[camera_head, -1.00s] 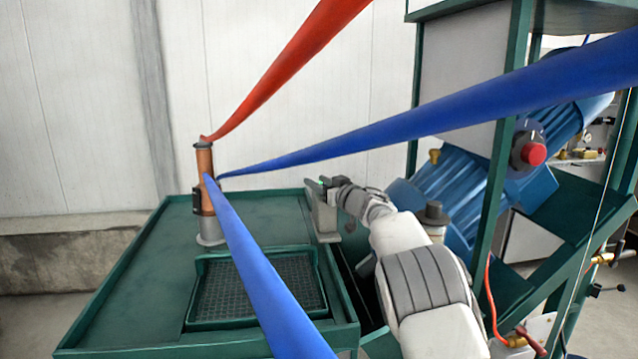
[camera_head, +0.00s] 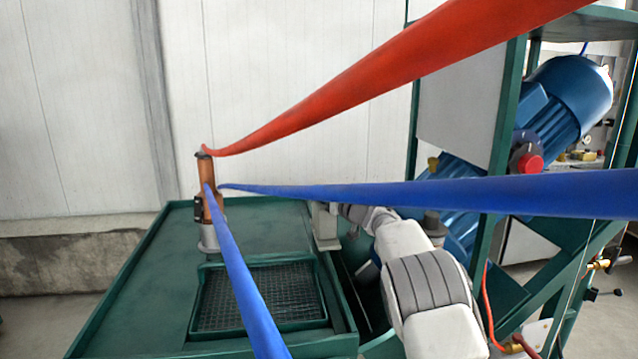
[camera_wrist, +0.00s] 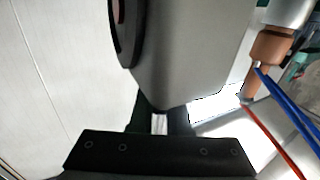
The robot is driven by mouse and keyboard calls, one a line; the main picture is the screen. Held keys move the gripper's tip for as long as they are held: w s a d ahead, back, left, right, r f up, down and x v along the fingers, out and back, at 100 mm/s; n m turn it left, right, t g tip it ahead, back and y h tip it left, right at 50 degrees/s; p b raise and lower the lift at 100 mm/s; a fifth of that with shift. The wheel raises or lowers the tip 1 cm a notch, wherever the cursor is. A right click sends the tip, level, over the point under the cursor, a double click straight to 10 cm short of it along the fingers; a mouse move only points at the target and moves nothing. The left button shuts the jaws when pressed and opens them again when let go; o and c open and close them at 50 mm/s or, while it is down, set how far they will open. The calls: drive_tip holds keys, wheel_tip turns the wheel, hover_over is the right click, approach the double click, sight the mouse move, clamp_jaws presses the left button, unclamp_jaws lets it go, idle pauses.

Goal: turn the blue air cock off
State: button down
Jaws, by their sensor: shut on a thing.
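In the wrist view, the dark fingers of my gripper (camera_wrist: 160,122) are shut on a small pale part beneath a large grey body. I cannot tell if this part belongs to the blue air cock, as no blue handle shows there. In the head view, my arm reaches to a grey post (camera_head: 325,228) on the right side of the green table. The blue hose crosses in front of the wrist and hides part of my gripper there.
A copper cylinder (camera_head: 208,180) stands on the green table (camera_head: 130,290), with a red hose (camera_head: 380,75) and blue hoses (camera_head: 430,194) running from it towards the camera. A mesh tray (camera_head: 258,296) lies in front. A blue motor (camera_head: 572,95) and green frame stand at right.

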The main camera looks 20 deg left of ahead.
drive_tip(key=shift+s+a+r+n+g+y+p, duration=0.15)
drive_tip(key=shift+n+g+y+p, duration=0.25)
drive_tip(key=shift+p, duration=0.85)
drive_tip(key=shift+w+d+r+n+g+y+p, duration=0.1)
drive_tip(key=shift+r+n+g+y+p, duration=0.3)
drive_tip(key=shift+p, duration=0.85)
drive_tip(key=shift+s+a+f+n+g+p, duration=0.1)
drive_tip(key=shift+s+f+n+g+p, duration=0.15)
drive_tip(key=shift+f+g+p, duration=0.35)
drive_tip(key=shift+r, duration=0.1)
drive_tip(key=c, duration=0.9)
unclamp_jaws()
drive_tip(key=r, duration=0.4)
drive_tip(key=shift+w+d+r+p, duration=0.1)
drive_tip(key=shift+d+r+p, duration=0.2)
drive_tip(key=shift+d+r, duration=0.1)
drive_tip(key=d+r, duration=0.2)
drive_tip(key=d, duration=0.1)
drive_tip(key=d+r, duration=0.2)
drive_tip(key=d, duration=0.2)
drive_tip(key=s+d+r, duration=0.1)
drive_tip(key=d+r, duration=0.1)
drive_tip(key=d, duration=0.2)
drive_tip(key=shift+r, duration=0.1)
drive_tip(key=shift+o, duration=0.4)
